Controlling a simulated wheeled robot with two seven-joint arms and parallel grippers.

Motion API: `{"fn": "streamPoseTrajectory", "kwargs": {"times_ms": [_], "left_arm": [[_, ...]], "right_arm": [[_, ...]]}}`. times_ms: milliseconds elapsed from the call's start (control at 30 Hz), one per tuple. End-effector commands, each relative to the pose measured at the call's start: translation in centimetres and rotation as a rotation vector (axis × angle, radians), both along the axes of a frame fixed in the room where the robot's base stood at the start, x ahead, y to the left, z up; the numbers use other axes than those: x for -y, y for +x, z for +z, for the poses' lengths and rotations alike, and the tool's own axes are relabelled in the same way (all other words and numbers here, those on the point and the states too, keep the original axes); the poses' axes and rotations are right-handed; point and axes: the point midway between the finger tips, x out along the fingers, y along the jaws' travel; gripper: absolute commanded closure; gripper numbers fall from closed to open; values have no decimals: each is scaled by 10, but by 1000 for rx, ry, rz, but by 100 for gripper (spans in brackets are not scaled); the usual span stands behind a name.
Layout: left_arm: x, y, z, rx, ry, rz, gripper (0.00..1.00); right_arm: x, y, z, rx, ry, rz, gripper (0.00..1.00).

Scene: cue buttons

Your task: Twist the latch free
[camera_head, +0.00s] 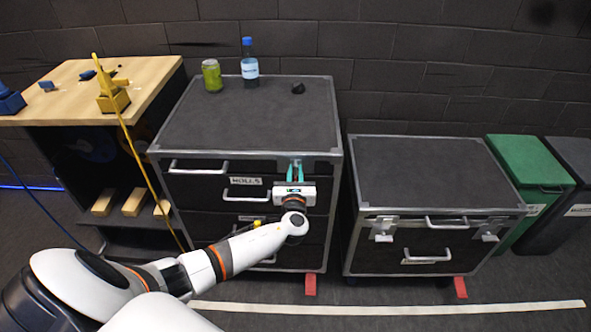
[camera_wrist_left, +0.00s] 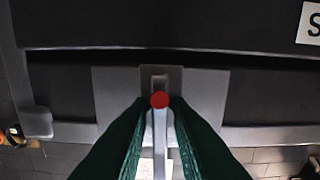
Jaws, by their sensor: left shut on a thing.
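The latch (camera_wrist_left: 160,101) is a narrow metal lever with a red round end, set on a grey metal plate (camera_wrist_left: 107,94) on the tall dark case (camera_head: 250,115). My left gripper (camera_head: 294,170) is at the upper front of this case, right of the labelled drawer. In the left wrist view its green fingers (camera_wrist_left: 160,125) are shut on the latch, one on each side. The lever looks in line with the fingers. In the head view the gripper hides most of the latch. My right gripper is not in view.
Drawer handles (camera_head: 198,171) stick out left of my gripper. A green can (camera_head: 211,76), a blue-capped bottle (camera_head: 249,66) and a small dark object (camera_head: 298,88) stand on top. A lower case (camera_head: 425,170) stands right, a wooden bench (camera_head: 70,75) left.

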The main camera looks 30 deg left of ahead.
Motion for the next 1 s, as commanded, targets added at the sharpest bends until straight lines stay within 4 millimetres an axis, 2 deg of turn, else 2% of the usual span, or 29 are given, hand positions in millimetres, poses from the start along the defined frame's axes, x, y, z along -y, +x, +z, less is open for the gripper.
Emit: {"fn": "streamPoseTrajectory", "kwargs": {"times_ms": [567, 600, 667, 1000], "left_arm": [[0, 0, -1, -25, 36, 0, 100], [1, 0, -1, -25, 36, 0, 80], [0, 0, -1, -24, 36, 0, 71], [2, -3, -1, -23, 36, 0, 71]], "right_arm": [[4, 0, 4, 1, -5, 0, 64], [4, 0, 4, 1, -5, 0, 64], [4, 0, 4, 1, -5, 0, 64], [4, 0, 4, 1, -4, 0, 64]]}}
